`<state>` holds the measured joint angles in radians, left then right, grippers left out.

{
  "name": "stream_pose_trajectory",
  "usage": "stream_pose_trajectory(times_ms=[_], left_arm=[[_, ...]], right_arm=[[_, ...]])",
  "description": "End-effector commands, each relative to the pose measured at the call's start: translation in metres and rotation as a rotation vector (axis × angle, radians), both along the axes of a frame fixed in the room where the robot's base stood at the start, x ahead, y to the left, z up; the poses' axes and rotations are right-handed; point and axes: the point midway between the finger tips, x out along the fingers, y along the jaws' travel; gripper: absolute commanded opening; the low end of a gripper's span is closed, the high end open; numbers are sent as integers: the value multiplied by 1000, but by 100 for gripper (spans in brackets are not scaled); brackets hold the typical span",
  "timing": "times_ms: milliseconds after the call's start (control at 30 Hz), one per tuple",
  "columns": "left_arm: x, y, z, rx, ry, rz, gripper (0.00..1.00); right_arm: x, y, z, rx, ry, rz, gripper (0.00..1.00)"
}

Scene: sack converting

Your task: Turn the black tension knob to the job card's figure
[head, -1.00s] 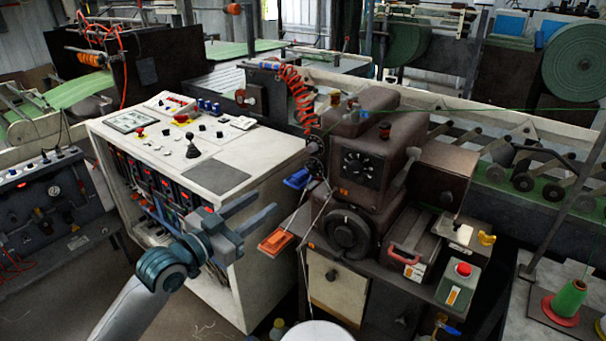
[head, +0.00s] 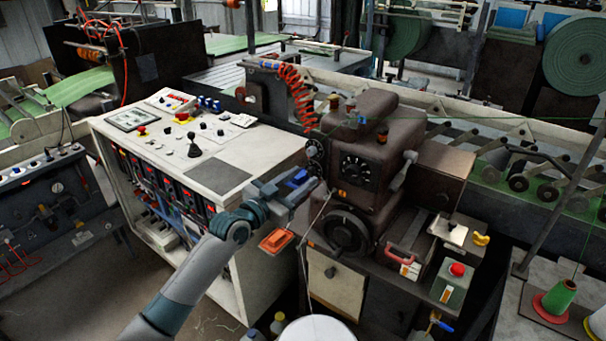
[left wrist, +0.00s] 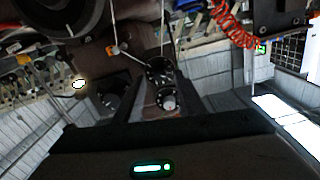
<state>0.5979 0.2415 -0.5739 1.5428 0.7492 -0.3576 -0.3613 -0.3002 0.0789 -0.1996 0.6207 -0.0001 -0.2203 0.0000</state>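The brown sewing head carries a black dial with white marks (head: 357,168) on its front. Two smaller black round knobs sit on its left side, an upper one (head: 316,150) and a lower one (head: 316,168). I cannot tell for sure which is the tension knob. My left gripper (head: 313,179) is open and empty, its fingers pointing at the head's left side just by the lower small knob; contact cannot be told. In the left wrist view two round dials, one (left wrist: 160,70) above the other (left wrist: 167,101), show between the dark fingers. No job card figure is readable.
A black handwheel (head: 346,231) sits below the head. An orange pedal-like part (head: 277,241) is under my left gripper. The white control console (head: 165,150) stands left, a red coiled hose (head: 298,92) hangs above, and a thin thread runs down near the fingers.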

Motion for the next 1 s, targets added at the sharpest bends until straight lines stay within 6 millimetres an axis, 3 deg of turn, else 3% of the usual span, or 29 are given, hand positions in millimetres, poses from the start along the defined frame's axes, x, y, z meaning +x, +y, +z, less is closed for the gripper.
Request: stream_pose_trajectory(times_ms=[533, 700, 1000], left_arm=[[11, -9, 0, 1, -1, 0, 36], [11, -9, 0, 1, -1, 0, 0], [11, -9, -1, -13, 10, 0, 0]], right_arm=[[0, 0, 3, 0, 0, 0, 31], [0, 0, 3, 0, 0, 1, 31], [0, -1, 2, -1, 1, 1, 31]])
